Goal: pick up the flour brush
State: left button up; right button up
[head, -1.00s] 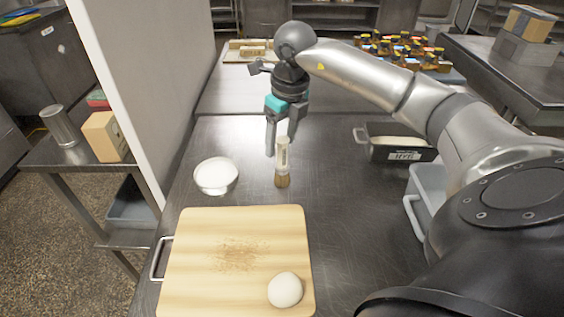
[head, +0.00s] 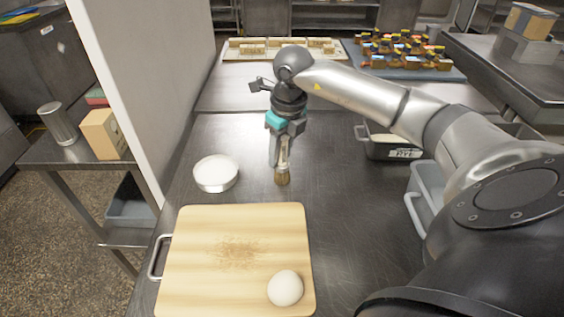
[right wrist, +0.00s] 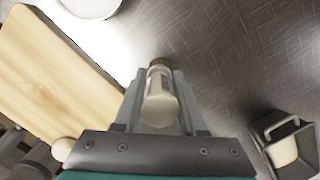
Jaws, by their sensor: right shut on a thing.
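The flour brush (head: 283,177) stands upright on the steel counter, behind the wooden board, with its brown bristles down. Its pale handle is between the fingers of my right gripper (head: 279,152), which is shut on it from above. In the right wrist view the brush (right wrist: 160,106) sits between the two grey fingers of the right gripper (right wrist: 161,100), its handle end toward the camera. My left gripper is not in view.
A wooden board (head: 190,235) with a dough ball (head: 285,288) and brown crumbs lies in front. A white bowl (head: 216,174) stands left of the brush. A dark RYE tin (head: 392,150) and a grey bin (head: 428,190) are at the right. Small jars (head: 405,50) stand at the back.

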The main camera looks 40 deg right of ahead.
grip_shut()
jog(key=shift+r, duration=0.15)
